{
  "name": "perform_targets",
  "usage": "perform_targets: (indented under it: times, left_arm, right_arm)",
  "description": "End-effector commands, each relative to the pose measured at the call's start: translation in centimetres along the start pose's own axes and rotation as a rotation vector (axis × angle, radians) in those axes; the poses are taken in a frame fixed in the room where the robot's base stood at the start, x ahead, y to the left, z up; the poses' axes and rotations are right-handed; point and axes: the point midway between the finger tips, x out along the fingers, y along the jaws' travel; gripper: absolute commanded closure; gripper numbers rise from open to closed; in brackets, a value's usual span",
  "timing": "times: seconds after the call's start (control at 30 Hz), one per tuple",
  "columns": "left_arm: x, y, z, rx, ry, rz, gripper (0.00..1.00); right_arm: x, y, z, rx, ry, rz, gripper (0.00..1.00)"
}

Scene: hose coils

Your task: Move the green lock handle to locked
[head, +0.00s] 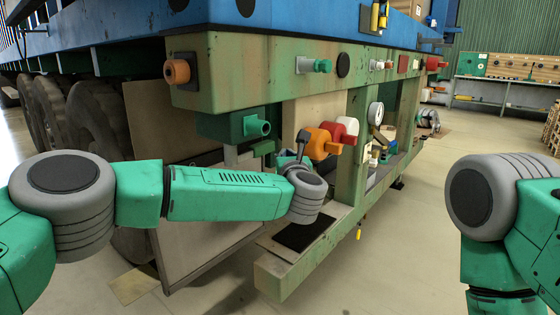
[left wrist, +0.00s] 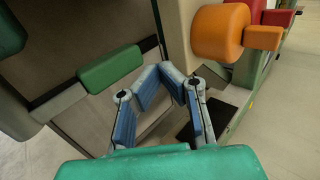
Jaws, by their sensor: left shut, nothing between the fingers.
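The green lock handle (head: 264,147) is a short green bar below the green valve body (head: 250,127) on the truck's side. In the left wrist view the green handle (left wrist: 110,68) lies tilted on a grey lever, left of my fingers. My left gripper (head: 303,140) is just right of the handle in the head view, in front of the orange knob. In the left wrist view my left gripper (left wrist: 174,72) is shut and empty, its blue-padded fingers bent towards each other, apart from the handle. My right arm shows at the right; its gripper is out of view.
An orange knob (left wrist: 222,34) is close to the right of my left fingers. Red and white knobs (head: 347,128) and a gauge (head: 376,113) sit further right. The green frame post (head: 352,160) and lower step (head: 275,272) border this space. Open floor lies to the right.

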Motion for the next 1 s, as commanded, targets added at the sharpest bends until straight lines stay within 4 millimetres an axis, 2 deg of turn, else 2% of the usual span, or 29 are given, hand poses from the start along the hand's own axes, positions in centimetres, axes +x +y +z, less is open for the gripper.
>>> perform_targets:
  times: [0.03,0.27,0.4,0.6,0.87,0.97,1.0]
  left_arm:
    - [-0.7,-0.8,0.1,0.000,0.001,-0.006,1.00]
    - [-3.3,-2.5,0.3,-0.013,0.003,-0.004,1.00]
    - [-5.1,-4.3,0.3,-0.012,0.003,-0.006,1.00]
    - [-6.7,-6.6,0.1,-0.002,0.001,-0.005,1.00]
    - [-7.0,-6.7,0.1,0.000,0.001,-0.005,1.00]
    - [-7.7,-6.9,-0.7,0.082,0.001,-0.051,1.00]
    - [-8.4,-7.2,-1.4,0.163,0.000,-0.091,1.00]
  right_arm:
    - [-0.5,0.0,0.0,0.000,-0.001,0.000,0.60]
    - [-1.6,0.0,-0.1,0.001,0.001,0.000,0.60]
    - [-2.2,0.0,-0.2,0.000,0.001,-0.001,0.60]
    - [-2.6,0.0,-0.2,0.000,0.001,0.000,0.60]
    - [-2.6,0.1,-0.2,0.001,0.001,0.000,0.60]
    - [-3.1,0.1,-0.2,0.001,0.000,0.000,0.60]
    - [-3.5,0.1,-0.2,0.001,0.000,0.000,0.60]
